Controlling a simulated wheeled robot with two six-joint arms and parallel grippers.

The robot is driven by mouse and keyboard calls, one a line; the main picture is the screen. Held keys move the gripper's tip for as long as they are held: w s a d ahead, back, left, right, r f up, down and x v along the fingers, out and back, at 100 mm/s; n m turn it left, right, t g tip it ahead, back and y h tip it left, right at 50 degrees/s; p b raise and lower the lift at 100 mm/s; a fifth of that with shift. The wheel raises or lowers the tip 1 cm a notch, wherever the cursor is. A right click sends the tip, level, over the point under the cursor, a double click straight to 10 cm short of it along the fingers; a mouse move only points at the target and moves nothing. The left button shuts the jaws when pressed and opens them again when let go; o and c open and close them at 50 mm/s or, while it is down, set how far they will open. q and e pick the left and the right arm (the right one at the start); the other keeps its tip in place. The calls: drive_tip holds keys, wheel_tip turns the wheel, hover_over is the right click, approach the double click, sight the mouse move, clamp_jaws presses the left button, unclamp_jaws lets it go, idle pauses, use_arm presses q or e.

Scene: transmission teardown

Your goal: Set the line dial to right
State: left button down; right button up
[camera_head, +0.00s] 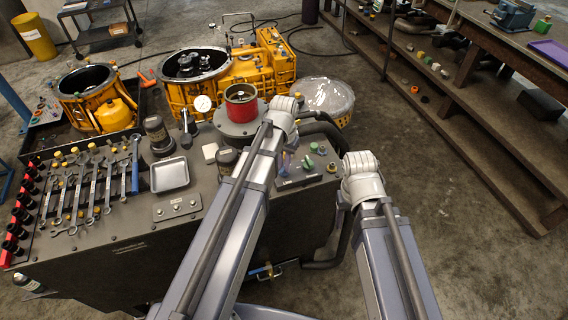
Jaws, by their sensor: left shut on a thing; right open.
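I cannot pick out the line dial for certain. Several small green knobs or caps (308,163) sit on the right end of the dark bench top, next to a small grey plate (297,182). My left arm crosses the bench, and its pale wrist is just right of the red-ringed part (241,103). My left gripper's fingers are hidden behind the arm and wrist. My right arm's pale wrist is just off the bench's right end. My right gripper's fingers are hidden below it.
The dark bench (120,255) holds wrenches (92,190), a silver tray (169,174) and dark cylinders. Yellow transmission housings (262,70) and a clear-covered tub (325,97) stand behind it. Wooden shelving (480,110) is at the right. The floor between shelving and bench is mostly clear.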

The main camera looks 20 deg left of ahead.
use_arm(q)
drive_tip(key=shift+m, duration=0.3)
drive_tip(key=c, duration=0.9)
unclamp_jaws()
drive_tip(key=shift+o, duration=0.2)
drive_tip(key=shift+r, duration=0.15)
wheel_tip(320, 180, up, 8)
drive_tip(key=p, duration=0.8)
drive_tip(key=shift+f, duration=0.2)
drive_tip(key=s+d+f+m+y+b, duration=0.1)
drive_tip(key=s+d+f+b, duration=0.1)
drive_tip(key=s+d, duration=0.8)
drive_tip(key=s, duration=0.4)
drive_tip(key=shift+s+d, duration=0.3)
